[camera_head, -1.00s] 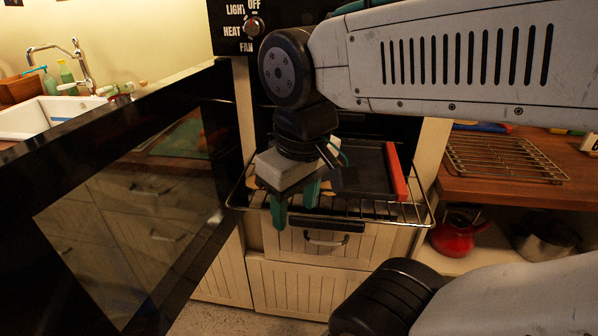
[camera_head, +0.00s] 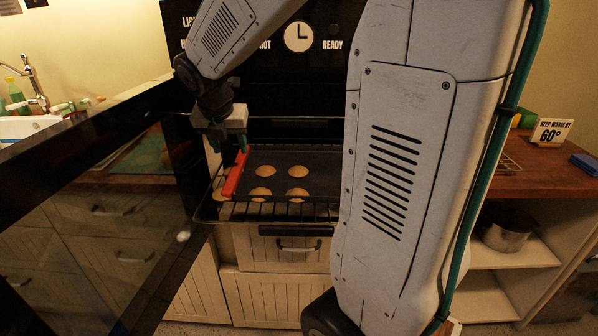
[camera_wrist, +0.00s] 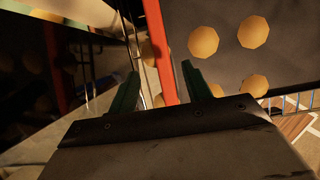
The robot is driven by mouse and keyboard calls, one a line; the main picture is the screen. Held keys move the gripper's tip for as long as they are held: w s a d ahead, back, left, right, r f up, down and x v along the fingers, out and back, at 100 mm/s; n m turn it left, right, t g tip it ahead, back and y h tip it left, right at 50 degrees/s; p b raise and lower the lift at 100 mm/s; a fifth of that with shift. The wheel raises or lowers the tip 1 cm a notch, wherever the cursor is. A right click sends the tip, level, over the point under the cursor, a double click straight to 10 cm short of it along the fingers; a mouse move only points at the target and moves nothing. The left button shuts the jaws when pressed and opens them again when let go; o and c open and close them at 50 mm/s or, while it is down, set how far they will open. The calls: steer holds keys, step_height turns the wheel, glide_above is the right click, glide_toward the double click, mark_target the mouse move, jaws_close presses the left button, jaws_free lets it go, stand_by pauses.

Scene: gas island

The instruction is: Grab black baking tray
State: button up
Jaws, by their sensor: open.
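The black baking tray (camera_head: 318,160) lies on the pulled-out oven rack, with several round golden cookies on it. Its red edge strip (camera_head: 234,174) runs along its left side. My gripper (camera_head: 227,142) is open above the far end of the red strip, fingers pointing down. In the wrist view the tray (camera_wrist: 225,60) fills the upper right, and its red strip (camera_wrist: 157,50) passes between the two green fingertips of my gripper (camera_wrist: 160,80). I cannot tell whether the fingers touch the strip. My arm hides the right part of the tray in the head view.
The wire oven rack (camera_head: 275,209) sticks out of the oven. The open black oven door (camera_head: 100,210) stands close on the left. A wooden counter (camera_head: 535,180) is on the right, with a pot (camera_head: 507,228) on the shelf below.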

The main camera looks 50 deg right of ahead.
mark_target(237, 165)
steer(key=x, duration=0.7)
steer(key=shift+d+f, duration=0.15)
steer(key=shift+d, duration=0.05)
steer(key=shift+c, duration=0.3)
jaws_close()
